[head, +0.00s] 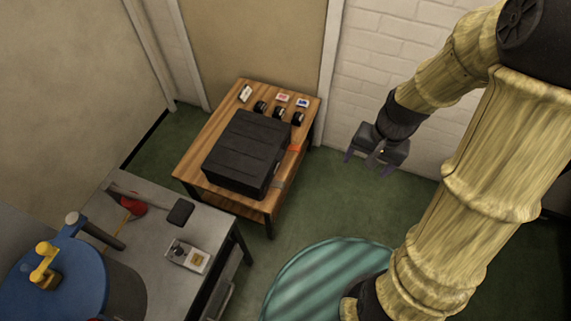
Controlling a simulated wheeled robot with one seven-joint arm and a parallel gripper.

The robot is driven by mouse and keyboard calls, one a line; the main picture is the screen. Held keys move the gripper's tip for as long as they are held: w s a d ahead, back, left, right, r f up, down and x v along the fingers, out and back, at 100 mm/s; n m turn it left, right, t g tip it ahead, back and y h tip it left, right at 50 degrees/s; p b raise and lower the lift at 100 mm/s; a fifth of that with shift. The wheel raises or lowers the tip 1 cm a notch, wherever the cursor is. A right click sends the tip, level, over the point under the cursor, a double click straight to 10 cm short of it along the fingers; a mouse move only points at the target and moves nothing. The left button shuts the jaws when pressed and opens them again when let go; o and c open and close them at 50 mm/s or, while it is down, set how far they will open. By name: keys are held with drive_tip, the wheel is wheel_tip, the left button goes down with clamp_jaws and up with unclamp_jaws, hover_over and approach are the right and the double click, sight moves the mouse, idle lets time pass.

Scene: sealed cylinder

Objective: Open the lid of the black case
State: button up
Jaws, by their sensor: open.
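The black case (245,149) lies on a wooden table (213,131) left of the picture's middle. Its ribbed lid looks shut. A small orange-red part shows at its right side, near the table's edge. My gripper (368,165) hangs in the air to the right of the table, apart from the case. Its two fingers are spread and it is empty. The side of the case facing the wall is hidden.
Small cards and black round items (278,112) stand at the back of the wooden table. A grey bench (150,247) with tools and a blue round object (62,284) is at the lower left. A teal striped round mat (318,281) lies on the green floor. White brick wall stands behind my gripper.

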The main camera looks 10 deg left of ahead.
drive_tip(key=w+a+f+m+g+y+b, duration=0.1)
drive_tip(key=w+a+f+m+y+b, duration=0.2)
drive_tip(key=f+b, duration=0.5)
drive_tip(key=w+a+f+m+g+y+b, duration=0.1)
drive_tip(key=w+a+f+m+y+b, duration=0.2)
drive_tip(key=f, duration=0.9)
drive_tip(key=w+a+f+m+y+b, duration=0.2)
drive_tip(key=w+f+m+y+b, duration=0.15)
drive_tip(key=f+b, duration=0.5)
drive_tip(key=w+d+f+m+t+y+b, duration=0.2)
drive_tip(key=w+f+m+t+y+b, duration=0.4)
drive_tip(key=w+f, duration=0.4)
drive_tip(key=shift+d+m+b, duration=0.35)
drive_tip(key=shift+m+b, duration=0.4)
drive_tip(key=shift+m, duration=0.5)
drive_tip(key=shift+f+y, duration=0.1)
drive_tip(key=shift+y, duration=0.15)
drive_tip(key=b+x, duration=0.4)
drive_tip(key=x, duration=1.3)
drive_tip(key=shift+a, duration=0.25)
